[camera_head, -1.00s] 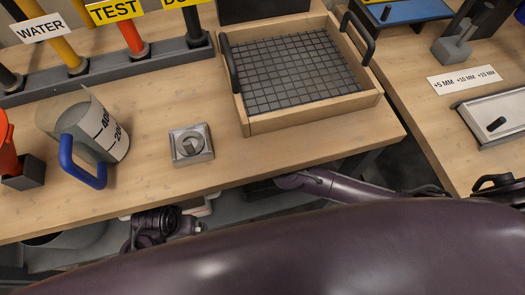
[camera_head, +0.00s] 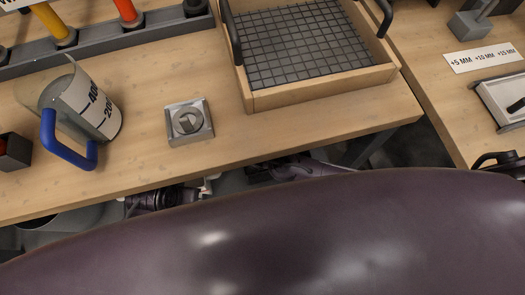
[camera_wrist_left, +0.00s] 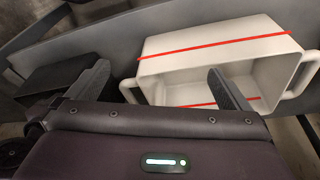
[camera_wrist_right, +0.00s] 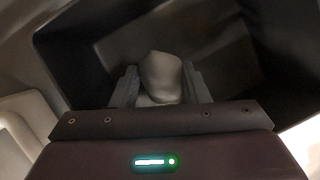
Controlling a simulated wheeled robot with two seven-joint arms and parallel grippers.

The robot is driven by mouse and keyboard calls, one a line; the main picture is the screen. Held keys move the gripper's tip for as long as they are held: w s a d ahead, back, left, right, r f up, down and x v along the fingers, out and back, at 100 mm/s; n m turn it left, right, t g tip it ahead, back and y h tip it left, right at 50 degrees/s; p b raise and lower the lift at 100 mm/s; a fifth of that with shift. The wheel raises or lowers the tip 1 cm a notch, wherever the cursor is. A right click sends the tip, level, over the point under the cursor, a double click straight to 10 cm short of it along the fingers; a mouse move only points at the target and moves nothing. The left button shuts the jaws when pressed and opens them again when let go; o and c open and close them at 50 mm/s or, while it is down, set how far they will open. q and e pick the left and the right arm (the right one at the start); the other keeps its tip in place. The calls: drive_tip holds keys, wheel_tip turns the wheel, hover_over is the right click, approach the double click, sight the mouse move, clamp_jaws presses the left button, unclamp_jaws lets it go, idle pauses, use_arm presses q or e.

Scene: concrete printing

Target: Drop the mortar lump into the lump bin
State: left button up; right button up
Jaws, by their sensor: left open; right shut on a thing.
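The mortar lump (camera_wrist_right: 162,77), pale grey and rounded, is held between the fingers of my right gripper (camera_wrist_right: 160,88) in the right wrist view. Below it is a dark open container (camera_wrist_right: 225,60) with tall walls. The lump is in front of its inside; I cannot tell how high above the floor of it. No label shows, so I cannot tell if it is the lump bin. My left gripper (camera_wrist_left: 162,85) is open and empty, with a white tub (camera_wrist_left: 205,62) with red lines beyond its fingers. In the head view both grippers are hidden.
The wooden table (camera_head: 275,135) bears a measuring jug (camera_head: 85,105) with a blue handle, a square metal block (camera_head: 189,122) and a wooden-framed grid tray (camera_head: 320,85). Its front edge lies above my arms. Another table (camera_head: 450,105) stands on the right.

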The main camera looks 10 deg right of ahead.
drive_tip(key=shift+s+f, duration=0.15)
drive_tip(key=shift+f, duration=0.4)
use_arm(q)
drive_tip(key=shift+d, duration=0.1)
use_arm(e)
drive_tip(key=o, duration=1.2)
drive_tip(key=shift+s+d+f, duration=0.1)
drive_tip(key=shift+s+f, duration=0.05)
drive_tip(key=shift+c, duration=0.2)
drive_tip(key=shift+r, duration=0.25)
drive_tip(key=v, duration=0.2)
drive_tip(key=p+v, duration=0.1)
drive_tip(key=v, duration=0.1)
drive_tip(key=p+v, duration=0.1)
drive_tip(key=v, duration=0.2)
drive_tip(key=shift+w+r, duration=0.15)
drive_tip(key=shift+w, duration=0.25)
use_arm(q)
drive_tip(key=shift+n+g+y, duration=0.4)
drive_tip(key=shift+g, duration=0.2)
drive_tip(key=shift+s+a+f+p, duration=0.1)
drive_tip(key=shift+a+f+p, duration=0.15)
drive_tip(key=shift+a+f, duration=0.3)
drive_tip(key=shift+a+f+p, duration=0.3)
drive_tip(key=shift+f, duration=0.5)
drive_tip(key=shift+s+a+f+p, duration=0.1)
drive_tip(key=shift+a+f+p, duration=0.15)
drive_tip(key=shift+a+f, duration=0.3)
use_arm(e)
drive_tip(key=shift+v, duration=2.9)
